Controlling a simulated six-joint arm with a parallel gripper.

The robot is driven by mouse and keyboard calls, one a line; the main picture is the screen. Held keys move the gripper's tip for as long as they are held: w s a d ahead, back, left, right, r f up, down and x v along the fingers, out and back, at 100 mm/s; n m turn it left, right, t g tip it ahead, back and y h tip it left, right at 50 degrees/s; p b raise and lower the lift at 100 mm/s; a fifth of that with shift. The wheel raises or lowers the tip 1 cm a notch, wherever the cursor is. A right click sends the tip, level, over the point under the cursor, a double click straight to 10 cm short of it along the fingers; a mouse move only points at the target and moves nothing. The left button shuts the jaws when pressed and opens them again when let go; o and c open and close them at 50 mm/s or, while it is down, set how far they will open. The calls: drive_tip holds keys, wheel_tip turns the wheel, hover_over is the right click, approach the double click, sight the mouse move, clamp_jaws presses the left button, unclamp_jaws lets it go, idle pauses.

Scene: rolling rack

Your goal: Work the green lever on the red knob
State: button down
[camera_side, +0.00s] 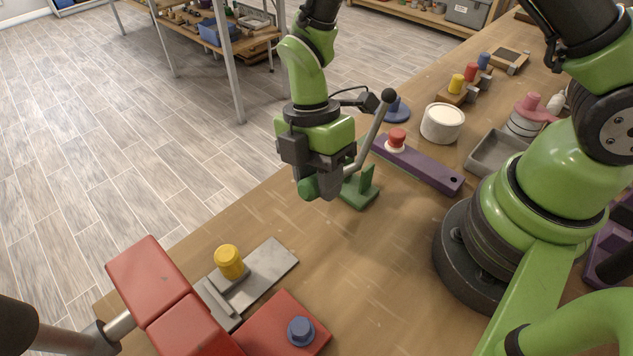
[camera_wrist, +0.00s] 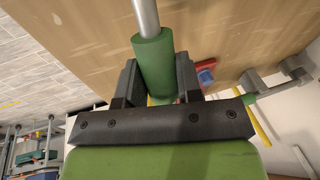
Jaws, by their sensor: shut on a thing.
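A green cylindrical grip (camera_wrist: 152,62) sits between the dark fingers of my gripper (camera_wrist: 156,80), with a grey metal rod running out from its far end. In the side view my gripper (camera_side: 322,180) is low over the table, shut on this green grip (camera_side: 307,188). A green base (camera_side: 360,193) with an upright plate stands just right of it. A grey rod (camera_side: 371,132) with a black ball slants up beside my gripper; how it joins the grip is hidden. A red knob (camera_side: 397,138) with a white collar stands on a purple bar, apart from my gripper.
A purple bar (camera_side: 430,170), a white round tub (camera_side: 442,123) and a grey tray (camera_side: 494,153) lie to the right. A yellow knob (camera_side: 229,262) on a grey plate and a large red block (camera_side: 150,278) are in front. The table between is clear.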

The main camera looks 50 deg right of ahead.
drive_tip(key=d+r+y, duration=0.1)
drive_tip(key=r+y, duration=0.1)
drive_tip(key=y, duration=0.1)
drive_tip(key=shift+d+r, duration=0.3)
drive_tip(key=shift+d, duration=0.1)
drive_tip(key=shift+d+r+n+y, duration=0.2)
drive_tip(key=shift+d+r+y, duration=0.35)
drive_tip(key=shift+y, duration=0.4)
drive_tip(key=shift+d+r+n+y, duration=0.2)
drive_tip(key=shift+d+r+y, duration=0.35)
drive_tip(key=shift+y, duration=0.4)
drive_tip(key=shift+d+f, duration=0.1)
drive_tip(key=c, duration=0.8)
unclamp_jaws()
drive_tip(key=v, duration=1)
drive_tip(key=shift+f, duration=0.1)
